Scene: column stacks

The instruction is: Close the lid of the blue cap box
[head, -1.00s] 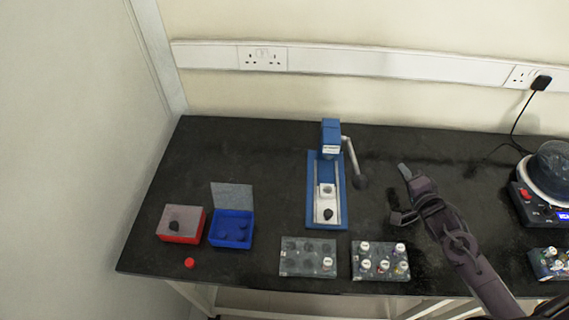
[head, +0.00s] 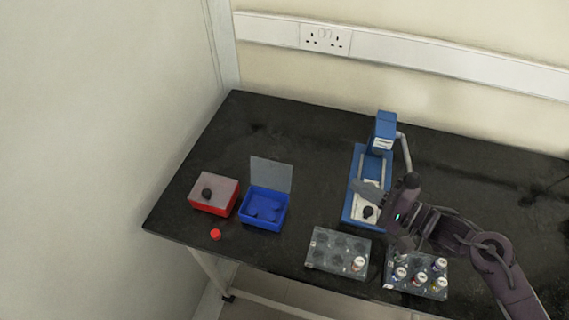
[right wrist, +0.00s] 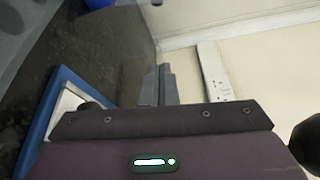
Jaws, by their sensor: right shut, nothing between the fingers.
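The blue cap box (head: 263,213) stands on the left part of the black bench in the head view. Its clear grey lid (head: 271,174) is open and stands up at the back edge. Dark blue round shapes lie inside the box. My right gripper (head: 368,188) is over the blue press, well to the right of the box and apart from it. Its fingers show in the right wrist view (right wrist: 160,86), closed together and empty. A blue patch at that view's top edge (right wrist: 98,4) may be the box. My left gripper is not in view.
A red box (head: 213,203) with a shut lid and black knob stands just left of the blue one, with a red cap (head: 215,234) in front. The blue press (head: 352,206) and two vial racks (head: 336,262) (head: 394,288) stand to the right. Bench between box and press is clear.

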